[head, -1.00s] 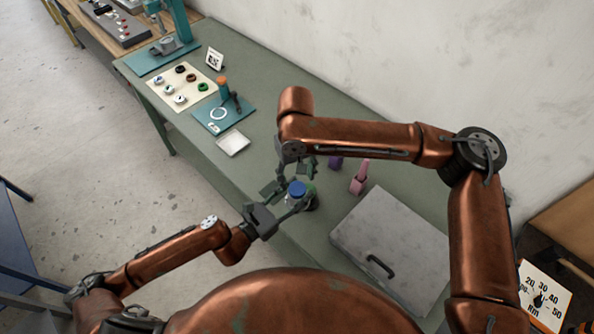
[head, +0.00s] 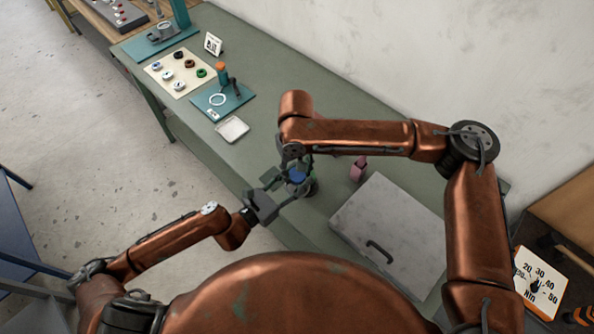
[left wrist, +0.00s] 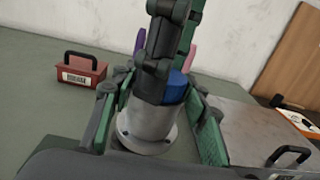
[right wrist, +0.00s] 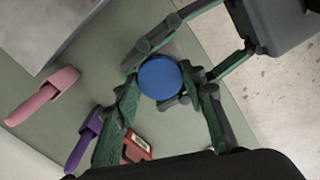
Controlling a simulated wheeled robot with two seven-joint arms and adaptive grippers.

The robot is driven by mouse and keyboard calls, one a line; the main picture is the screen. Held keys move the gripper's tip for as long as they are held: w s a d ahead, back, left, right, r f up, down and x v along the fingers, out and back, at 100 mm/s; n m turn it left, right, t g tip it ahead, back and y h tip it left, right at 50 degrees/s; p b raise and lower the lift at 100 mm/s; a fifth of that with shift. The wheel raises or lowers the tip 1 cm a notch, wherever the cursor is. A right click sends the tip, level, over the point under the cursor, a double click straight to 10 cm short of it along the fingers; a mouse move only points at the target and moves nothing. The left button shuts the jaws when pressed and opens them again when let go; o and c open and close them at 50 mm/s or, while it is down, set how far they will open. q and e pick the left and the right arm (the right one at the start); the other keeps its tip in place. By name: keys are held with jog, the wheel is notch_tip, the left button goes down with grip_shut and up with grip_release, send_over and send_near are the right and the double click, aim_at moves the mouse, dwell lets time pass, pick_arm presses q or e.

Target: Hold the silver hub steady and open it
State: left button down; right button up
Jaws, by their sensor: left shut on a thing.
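The silver hub (left wrist: 148,124) stands upright on the green bench, with a round flange at its base and a blue cap (right wrist: 160,78) on top. The cap also shows in the head view (head: 298,177). My left gripper (left wrist: 160,125) is shut on the hub, with one green-padded finger on each side of its body. My right gripper (right wrist: 165,100) is above the hub, its fingers spread on both sides of the blue cap. In the left wrist view one right finger hides part of the cap. I cannot tell whether these fingers touch it.
A pink tool (head: 358,168) and a purple tool (right wrist: 85,140) are close to the hub. A grey metal panel with a handle (head: 395,225) lies to its right. A red labelled box (left wrist: 80,70) stands behind. A white tray (head: 232,129) and a teal board (head: 222,100) are farther along the bench.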

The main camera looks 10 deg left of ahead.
jog(key=c, duration=0.6)
jog(key=n, duration=0.6)
jog(key=shift+n, duration=0.3)
jog(key=shift+c, duration=0.2)
jog(key=o, duration=1.3)
